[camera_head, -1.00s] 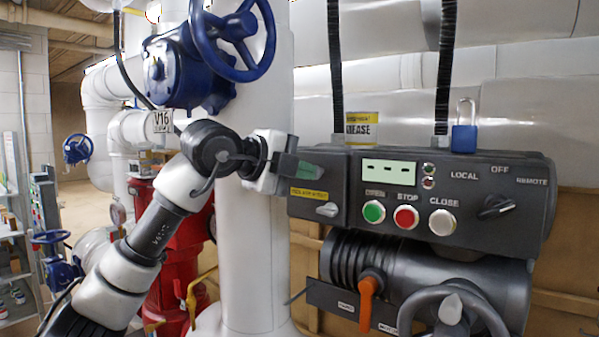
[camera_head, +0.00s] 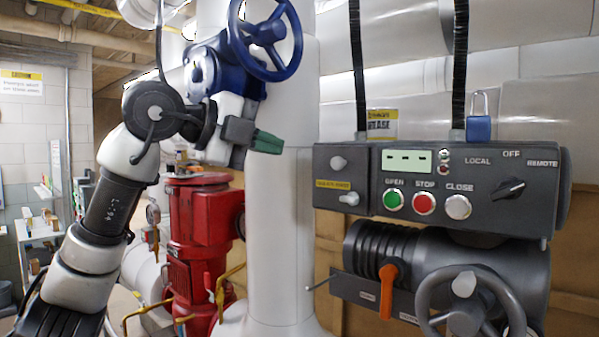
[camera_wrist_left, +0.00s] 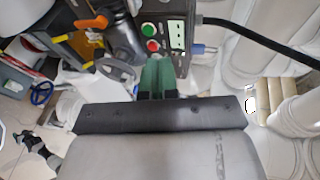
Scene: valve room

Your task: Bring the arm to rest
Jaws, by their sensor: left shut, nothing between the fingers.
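My left gripper (camera_head: 268,142) is shut and empty, with green fingertips pointing right, in front of the white vertical pipe (camera_head: 281,220). It is left of the dark control panel (camera_head: 345,160) and clear of it. My left arm comes up from the lower left and bends at a dark joint. In the left wrist view, the shut green fingers (camera_wrist_left: 157,77) point up the picture toward the panel's green and red buttons. My right gripper is not in view.
A blue handwheel (camera_head: 264,38) is just above my gripper. A red pump body (camera_head: 200,220) stands below the arm. An orange lever (camera_head: 388,290) and a grey handwheel (camera_head: 468,305) sit below the panel. A blue padlock (camera_head: 478,125) is on top.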

